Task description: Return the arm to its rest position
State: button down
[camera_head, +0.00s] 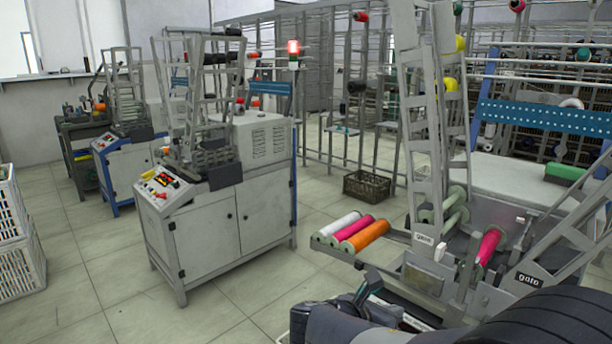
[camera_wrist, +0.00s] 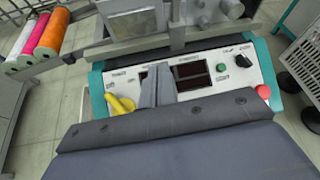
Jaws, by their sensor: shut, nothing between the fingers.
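My gripper (camera_wrist: 158,72) shows in the wrist view as two dark grey fingers close together, with nothing between them. It is in front of a machine's control panel (camera_wrist: 210,78); I cannot tell how far off. In the head view my dark arm (camera_head: 345,325) lies low at the bottom, in front of the right-hand winding machine (camera_head: 424,275). My fingers are hard to make out there.
White, magenta and orange spools (camera_head: 360,236) lie on a holder at that machine's left. Another magenta spool (camera_head: 488,246) sits inside its frame. A second winding machine (camera_head: 205,230) stands left across open tiled floor. White crates (camera_head: 18,265) stand at far left, a dark crate (camera_head: 366,188) behind.

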jog(key=shift+w+a+f+g+y+p, duration=0.1)
jog(key=shift+a+f+g+y+p, duration=0.35)
jog(key=shift+f+g+p, duration=0.3)
jog(key=shift+a+f+g+y+p, duration=0.3)
jog(key=shift+f+g+y+p, duration=0.25)
jog(key=shift+p, duration=0.25)
jog(key=shift+w+a+f+g+y+p, duration=0.1)
jog(key=shift+a+f+g+y+p, duration=0.25)
jog(key=shift+f+g+y+p, duration=0.3)
jog(key=shift+s, duration=0.1)
